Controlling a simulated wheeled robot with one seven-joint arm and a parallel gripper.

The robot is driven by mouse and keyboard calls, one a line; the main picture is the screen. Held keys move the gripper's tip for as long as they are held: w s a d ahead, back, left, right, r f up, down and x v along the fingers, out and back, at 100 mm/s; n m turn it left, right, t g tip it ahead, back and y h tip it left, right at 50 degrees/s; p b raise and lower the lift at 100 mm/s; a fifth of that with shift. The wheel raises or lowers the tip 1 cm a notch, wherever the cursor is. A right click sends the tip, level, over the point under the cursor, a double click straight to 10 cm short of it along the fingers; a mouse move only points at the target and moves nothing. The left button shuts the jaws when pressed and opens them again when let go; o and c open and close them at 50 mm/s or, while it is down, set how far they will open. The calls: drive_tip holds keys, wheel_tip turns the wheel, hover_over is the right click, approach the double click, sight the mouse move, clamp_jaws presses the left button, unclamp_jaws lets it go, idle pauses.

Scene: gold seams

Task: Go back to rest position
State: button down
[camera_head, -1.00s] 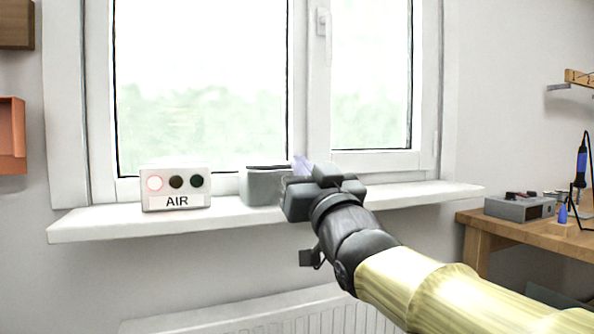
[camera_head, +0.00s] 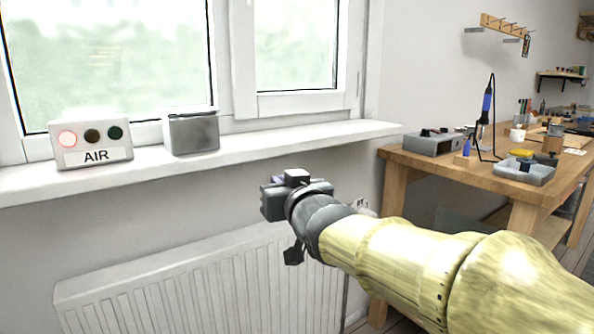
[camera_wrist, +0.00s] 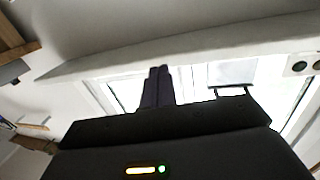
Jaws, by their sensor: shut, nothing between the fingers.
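My gripper (camera_head: 278,190) is in the head view, below and in front of the windowsill, at the end of my yellow-and-black arm. Its fingers are mostly hidden behind the gripper body there. In the wrist view the dark fingers (camera_wrist: 158,87) are together with nothing between them. The gripper is apart from the sill and holds nothing.
The white windowsill (camera_head: 290,137) carries the AIR box (camera_head: 92,142), its red light lit, and a grey box (camera_head: 191,133). A radiator (camera_head: 200,285) is below. A wooden workbench (camera_head: 450,168) with tools stands at right.

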drive_tip(key=s+d+f+m+g+h+p, duration=0.1)
drive_tip(key=s+d+f+g+h+p, duration=0.2)
drive_tip(key=d+f, duration=0.4)
drive_tip(key=s+d+f+m+g+h+p, duration=0.2)
drive_tip(key=d+f+g+h+p, duration=0.15)
drive_tip(key=d+f, duration=0.35)
drive_tip(key=s+d+f+m+g+p, duration=0.1)
drive_tip(key=s+d+f+g+p, duration=0.25)
drive_tip(key=s, duration=0.35)
drive_tip(key=s+d+f+g+p, duration=0.2)
drive_tip(key=s+f+g+p, duration=0.15)
drive_tip(key=s, duration=0.35)
drive_tip(key=w+p+v, duration=0.2)
drive_tip(key=p+v, duration=0.9)
drive_tip(key=p, duration=0.1)
drive_tip(key=w+a+r+p+v, duration=0.1)
drive_tip(key=w+p+v, duration=0.2)
drive_tip(key=p+v, duration=0.9)
drive_tip(key=w+a+p+v, duration=0.1)
drive_tip(key=w+p+v, duration=0.1)
drive_tip(key=p+v, duration=1)
drive_tip(key=shift+w+r+h+p, duration=0.35)
drive_tip(key=shift+w+r+p, duration=0.05)
drive_tip(key=shift+r, duration=0.15)
